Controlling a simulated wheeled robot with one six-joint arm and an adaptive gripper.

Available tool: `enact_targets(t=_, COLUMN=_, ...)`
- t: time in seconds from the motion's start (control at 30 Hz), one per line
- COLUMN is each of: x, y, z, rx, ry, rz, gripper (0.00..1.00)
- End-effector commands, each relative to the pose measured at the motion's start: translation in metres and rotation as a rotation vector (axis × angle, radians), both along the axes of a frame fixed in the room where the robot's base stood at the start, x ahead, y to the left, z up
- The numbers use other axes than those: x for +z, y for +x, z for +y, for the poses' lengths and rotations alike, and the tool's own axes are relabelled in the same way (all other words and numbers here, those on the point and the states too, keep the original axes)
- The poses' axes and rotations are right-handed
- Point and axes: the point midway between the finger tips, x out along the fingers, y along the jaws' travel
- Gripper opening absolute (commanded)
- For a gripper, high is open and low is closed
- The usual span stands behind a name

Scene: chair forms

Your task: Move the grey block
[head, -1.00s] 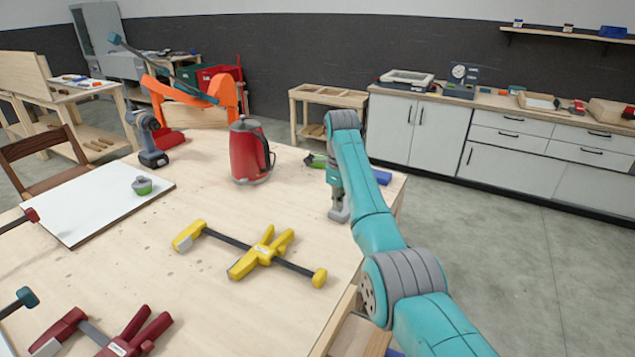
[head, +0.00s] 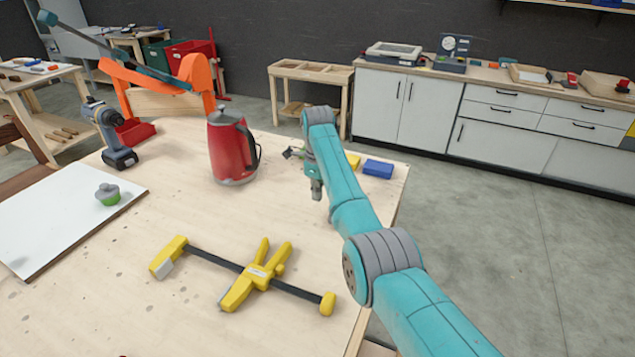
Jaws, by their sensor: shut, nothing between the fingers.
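No grey block can be made out in the head view; my arm hides part of the table's far right corner. My gripper (head: 316,190) is pointing down over the right part of the wooden table (head: 190,220), right of the red kettle. Its fingers are shut with nothing visible between them. A blue block (head: 377,168) lies behind and to the right of it near the table's edge. A yellow block (head: 353,161) shows partly behind my arm. A small dark thing (head: 291,153) shows just left of my wrist, too small to identify.
The red kettle (head: 230,148) stands left of my gripper. A yellow clamp (head: 245,275) lies in front. A drill (head: 112,135), an orange stand (head: 195,75) and a white board (head: 65,215) with a small grey-green item (head: 108,194) are on the left.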

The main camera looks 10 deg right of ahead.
Motion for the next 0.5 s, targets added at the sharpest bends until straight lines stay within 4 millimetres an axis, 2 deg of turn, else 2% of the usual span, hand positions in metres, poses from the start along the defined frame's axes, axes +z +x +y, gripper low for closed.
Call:
enact_targets(t=0.23, x=-0.035, y=-0.001, z=0.000, rx=0.000, ry=0.000, rz=0.002, gripper=0.00)
enact_targets(t=0.5, x=-0.033, y=-0.012, z=-0.017, rx=-0.001, ry=0.000, rz=-0.002, gripper=0.00)
